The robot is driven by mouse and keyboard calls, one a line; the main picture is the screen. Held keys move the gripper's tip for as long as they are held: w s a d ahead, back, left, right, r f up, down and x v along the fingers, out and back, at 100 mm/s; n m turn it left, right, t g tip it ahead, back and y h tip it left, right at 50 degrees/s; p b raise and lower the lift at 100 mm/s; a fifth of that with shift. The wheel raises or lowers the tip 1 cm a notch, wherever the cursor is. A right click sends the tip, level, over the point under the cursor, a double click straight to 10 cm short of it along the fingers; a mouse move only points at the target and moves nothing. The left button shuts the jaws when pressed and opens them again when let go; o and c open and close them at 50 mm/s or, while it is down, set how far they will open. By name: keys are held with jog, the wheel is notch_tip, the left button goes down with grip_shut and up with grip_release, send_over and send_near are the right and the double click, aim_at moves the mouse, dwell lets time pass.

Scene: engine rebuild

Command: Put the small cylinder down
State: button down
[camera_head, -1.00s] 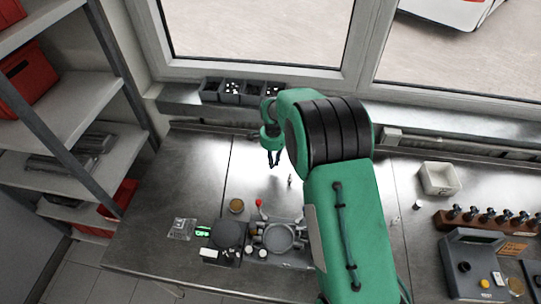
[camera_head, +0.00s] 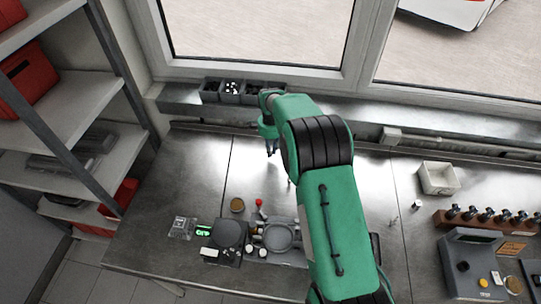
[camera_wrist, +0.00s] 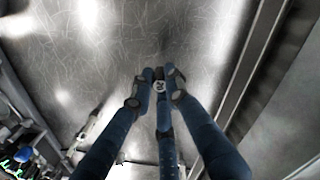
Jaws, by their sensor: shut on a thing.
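My gripper (camera_head: 271,151) is over the back part of the steel bench, left of my green arm. In the wrist view, its blue fingers (camera_wrist: 160,76) are closed together around the small cylinder (camera_wrist: 160,87). Only the cylinder's pale round end shows between the fingertips; the rest is hidden. In the head view, the cylinder cannot be made out. The bare bench top (camera_wrist: 125,35) lies beyond the fingertips; I cannot tell how far below it is.
Small dark bins (camera_head: 231,88) stand on the sill behind my gripper. A scale and a round fixture (camera_head: 277,238) are at the front. A white box (camera_head: 438,178) and a rack of several dark parts (camera_head: 480,221) are at right.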

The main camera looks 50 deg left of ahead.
jog(key=shift+f, duration=0.1)
jog(key=shift+f, duration=1.65)
jog(key=shift+f, duration=0.2)
jog(key=c, duration=1.7)
grip_release()
jog(key=shift+r+p, duration=0.25)
jog(key=shift+p, duration=0.05)
jog(key=shift+r+b, duration=0.6)
jog(key=shift+r, duration=5.35)
